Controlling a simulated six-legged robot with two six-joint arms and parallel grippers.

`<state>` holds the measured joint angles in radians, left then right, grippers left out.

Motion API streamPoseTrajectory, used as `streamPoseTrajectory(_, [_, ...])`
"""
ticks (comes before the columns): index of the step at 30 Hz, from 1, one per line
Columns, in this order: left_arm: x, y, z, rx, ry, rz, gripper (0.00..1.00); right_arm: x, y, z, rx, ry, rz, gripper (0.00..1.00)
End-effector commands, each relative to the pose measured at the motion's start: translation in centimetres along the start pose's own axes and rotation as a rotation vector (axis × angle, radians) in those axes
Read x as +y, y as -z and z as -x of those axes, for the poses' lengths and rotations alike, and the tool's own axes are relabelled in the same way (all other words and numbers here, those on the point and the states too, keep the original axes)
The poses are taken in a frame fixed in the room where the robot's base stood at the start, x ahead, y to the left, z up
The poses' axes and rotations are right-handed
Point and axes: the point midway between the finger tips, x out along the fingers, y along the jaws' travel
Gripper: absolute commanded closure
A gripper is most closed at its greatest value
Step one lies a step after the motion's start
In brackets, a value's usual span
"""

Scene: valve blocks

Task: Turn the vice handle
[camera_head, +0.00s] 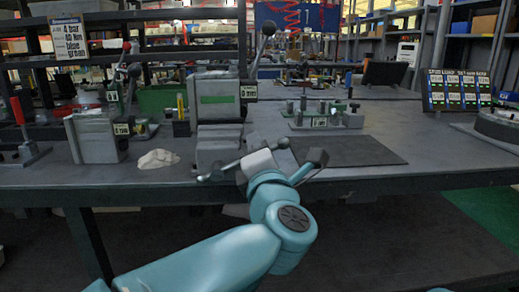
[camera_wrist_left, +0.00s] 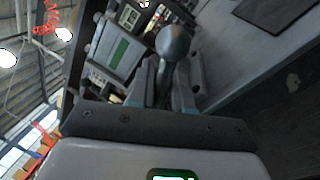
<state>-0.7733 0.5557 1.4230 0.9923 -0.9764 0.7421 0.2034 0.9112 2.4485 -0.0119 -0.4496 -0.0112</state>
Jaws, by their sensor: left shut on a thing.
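The grey vice (camera_head: 218,140) stands at the front edge of the workbench, with a green label on its upper block. Its handle (camera_head: 222,170) is a thin bar across the front of the vice, slanting up to the right, with a ball knob (camera_head: 283,143) at the right end. My left gripper (camera_head: 257,160) is at the right half of the handle, shut on it. In the left wrist view, the gripper fingers (camera_wrist_left: 168,80) close around the bar and a round knob (camera_wrist_left: 174,42) sticks out past the fingertips. The gripper hides part of the bar. My right gripper is not in view.
A dark mat (camera_head: 350,150) lies right of the vice, with a small fixture (camera_head: 322,115) behind it. A crumpled cloth (camera_head: 158,159) and a grey block (camera_head: 95,137) are to the left. An upright lever with a ball top (camera_head: 268,30) rises behind the vice.

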Motion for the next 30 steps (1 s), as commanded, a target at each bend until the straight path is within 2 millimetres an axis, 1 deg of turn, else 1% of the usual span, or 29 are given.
streamPoseTrajectory(5, [0.1, 0.0, -0.1, 0.002, -0.003, 0.0, 1.0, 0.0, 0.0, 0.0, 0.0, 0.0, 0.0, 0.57])
streamPoseTrajectory(6, [0.1, 0.0, -0.1, 0.002, -0.003, 0.0, 0.69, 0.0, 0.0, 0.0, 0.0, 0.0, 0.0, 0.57])
streamPoseTrajectory(7, [0.1, 0.0, -0.1, 0.002, -0.003, 0.0, 0.61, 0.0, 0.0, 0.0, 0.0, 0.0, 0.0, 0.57])
streamPoseTrajectory(14, [0.0, -0.1, 0.0, 0.002, -0.002, -0.001, 0.61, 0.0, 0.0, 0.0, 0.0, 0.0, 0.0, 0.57])
streamPoseTrajectory(17, [0.0, -0.2, 0.3, 0.001, -0.001, -0.001, 0.61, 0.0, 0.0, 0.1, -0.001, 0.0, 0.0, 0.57])
streamPoseTrajectory(20, [0.0, -0.3, 1.7, -0.001, 0.0, -0.002, 0.61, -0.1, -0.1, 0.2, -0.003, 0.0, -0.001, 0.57])
streamPoseTrajectory(27, [0.1, -0.3, 5.9, -0.002, -0.001, -0.002, 0.61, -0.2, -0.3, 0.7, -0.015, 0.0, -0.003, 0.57])
streamPoseTrajectory(30, [0.0, -0.2, 7.0, -0.001, -0.001, -0.002, 0.61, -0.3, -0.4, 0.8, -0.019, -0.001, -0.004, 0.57])
